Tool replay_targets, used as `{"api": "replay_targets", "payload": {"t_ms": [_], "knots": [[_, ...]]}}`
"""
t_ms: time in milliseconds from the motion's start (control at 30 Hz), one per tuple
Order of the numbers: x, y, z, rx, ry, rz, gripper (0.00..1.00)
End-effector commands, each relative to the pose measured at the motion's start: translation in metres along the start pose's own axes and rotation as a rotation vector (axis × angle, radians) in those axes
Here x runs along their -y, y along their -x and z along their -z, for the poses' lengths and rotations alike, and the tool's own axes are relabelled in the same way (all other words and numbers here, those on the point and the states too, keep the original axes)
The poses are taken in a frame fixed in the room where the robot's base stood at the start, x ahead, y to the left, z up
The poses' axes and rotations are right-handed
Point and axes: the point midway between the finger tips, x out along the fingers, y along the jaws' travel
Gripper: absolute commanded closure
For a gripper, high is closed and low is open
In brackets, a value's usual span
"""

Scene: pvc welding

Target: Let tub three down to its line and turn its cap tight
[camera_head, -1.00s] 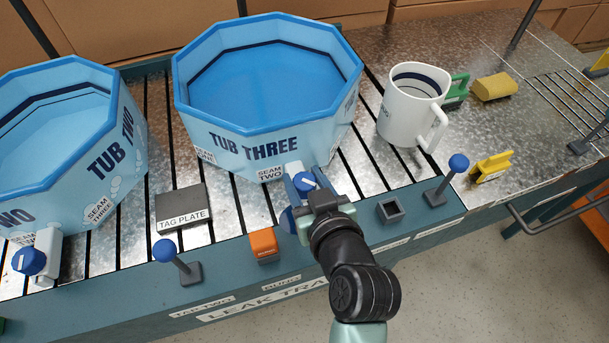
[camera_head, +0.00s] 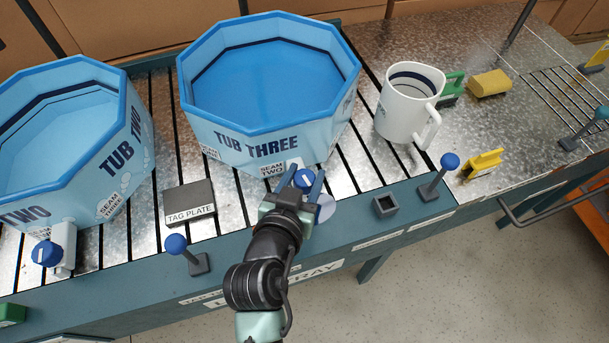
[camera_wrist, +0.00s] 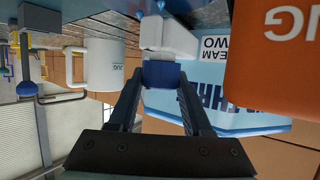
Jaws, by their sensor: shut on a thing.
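Tub three (camera_head: 250,148) is a pale blue octagonal tub on the slatted bench, holding blue water. A dark line runs round its inner wall; I cannot tell exactly how the water stands against it. My gripper (camera_head: 307,184) is shut on the cap, with one finger on each side. In the wrist view the cap (camera_wrist: 161,74) is between the fingertips, with the white outlet (camera_wrist: 168,36) beyond it.
A white jug (camera_head: 409,104) stands right of tub three. Tub two (camera_head: 140,150) and a tag plate (camera_head: 188,196) are to the left. An orange block (camera_wrist: 277,60) is close beside my gripper. Blue-knobbed levers (camera_head: 176,244) and a square socket (camera_head: 385,206) line the front ledge.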

Motion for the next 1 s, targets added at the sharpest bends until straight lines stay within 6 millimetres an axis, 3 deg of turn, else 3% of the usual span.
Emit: {"api": "replay_targets", "payload": {"t_ms": [400, 967, 1000], "knots": [[0.0012, -0.001, -0.0023, 0.002, -0.067, -0.155, 1.0], [0.0003, -0.0004, -0.0025, 0.006, -0.079, -0.187, 1.0], [0.0003, -0.0004, -0.0025, 0.007, -0.079, -0.187, 0.49]]}}
